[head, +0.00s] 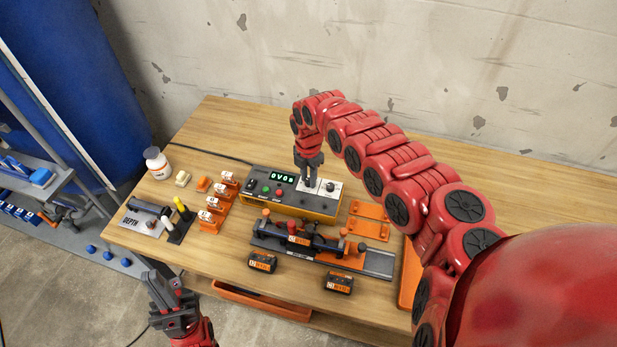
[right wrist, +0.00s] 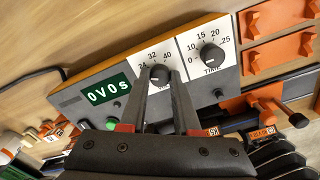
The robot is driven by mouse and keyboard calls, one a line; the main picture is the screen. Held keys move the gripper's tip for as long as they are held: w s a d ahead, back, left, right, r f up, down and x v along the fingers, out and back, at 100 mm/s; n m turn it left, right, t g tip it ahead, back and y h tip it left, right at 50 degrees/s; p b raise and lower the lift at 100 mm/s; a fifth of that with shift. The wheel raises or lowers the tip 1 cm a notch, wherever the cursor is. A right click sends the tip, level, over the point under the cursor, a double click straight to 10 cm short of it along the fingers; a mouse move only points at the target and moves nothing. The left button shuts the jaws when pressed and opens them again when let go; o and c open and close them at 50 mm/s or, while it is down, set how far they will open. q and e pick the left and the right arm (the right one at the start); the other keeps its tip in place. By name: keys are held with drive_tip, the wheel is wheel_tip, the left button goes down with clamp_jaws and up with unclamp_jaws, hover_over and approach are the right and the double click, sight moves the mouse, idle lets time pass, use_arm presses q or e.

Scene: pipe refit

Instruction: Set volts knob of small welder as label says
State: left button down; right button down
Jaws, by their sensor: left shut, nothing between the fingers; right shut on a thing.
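The small welder (head: 262,193) is a grey box with an orange lower edge on the table, with a green display (head: 283,177) reading "0V0s". My right gripper (head: 310,187) comes down from above and is shut on the volts knob (right wrist: 159,73), a dark knob on a white panel with 24, 32 and 40 visible. The fingers hide part of the knob, so its pointer cannot be read. The time knob (right wrist: 212,57) beside it shows a light pointer mark. My left gripper (head: 172,300) is shut and empty off the table's front left edge. No readable setting label shows.
A clamp unit on a rail (head: 375,263) lies in front of the welder, with black-orange blocks (head: 262,262) nearer the edge. Orange plates (head: 369,229) lie right.

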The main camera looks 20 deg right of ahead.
drive_tip(key=m, duration=0.6)
drive_tip(key=shift+m, duration=0.3)
drive_tip(key=m, duration=0.3)
drive_tip(key=shift+m, duration=1.2)
drive_tip(key=c, duration=0.6)
unclamp_jaws()
drive_tip(key=shift+c, duration=0.2)
drive_tip(key=shift+r, duration=0.1)
wheel_tip(320, 180, up, 17)
drive_tip(key=shift+b, duration=0.45)
